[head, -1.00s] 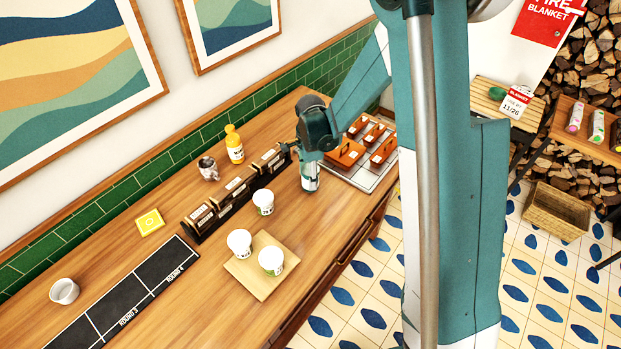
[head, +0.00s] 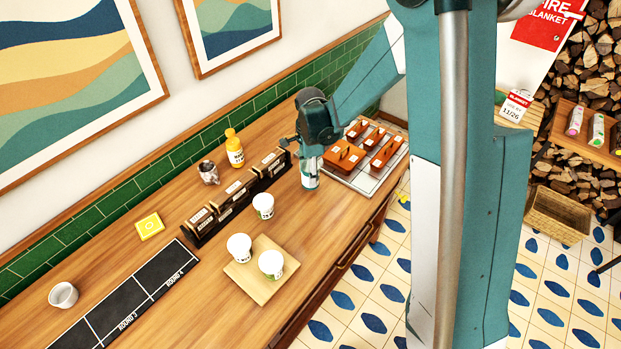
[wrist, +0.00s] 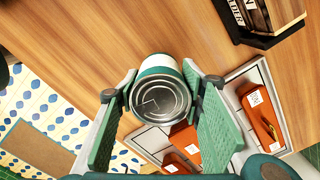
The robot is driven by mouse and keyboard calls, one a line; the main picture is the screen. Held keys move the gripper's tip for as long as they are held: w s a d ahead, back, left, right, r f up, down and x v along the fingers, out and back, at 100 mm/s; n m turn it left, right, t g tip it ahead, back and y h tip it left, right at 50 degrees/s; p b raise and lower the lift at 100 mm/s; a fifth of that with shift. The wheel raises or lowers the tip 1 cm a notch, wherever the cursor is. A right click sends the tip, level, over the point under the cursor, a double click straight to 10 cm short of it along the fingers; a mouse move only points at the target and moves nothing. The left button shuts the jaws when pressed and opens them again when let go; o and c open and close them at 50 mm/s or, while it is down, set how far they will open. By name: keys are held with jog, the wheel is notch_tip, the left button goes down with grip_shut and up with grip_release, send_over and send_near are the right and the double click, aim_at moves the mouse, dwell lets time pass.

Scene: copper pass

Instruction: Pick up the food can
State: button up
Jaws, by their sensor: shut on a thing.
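The food can (wrist: 160,100) is a round tin with a bare metal lid and a white and teal side. In the wrist view it stands between the two green pads of my gripper (wrist: 162,84), which is shut on its sides. In the head view my gripper (head: 310,158) points down over the right part of the wooden counter. The can (head: 310,181) shows just below it, partly covered by the fingers. I cannot tell whether its base touches the counter.
A tray (head: 340,180) of orange-brown blocks lies close to the right. A dark rack (head: 236,198) is to the left. White cups (head: 263,206) and a wooden board (head: 262,290) are nearer. A yellow bottle (head: 234,150) stands behind. Bare counter lies in front of the can.

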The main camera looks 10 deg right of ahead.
jog(key=shift+r, duration=3.15)
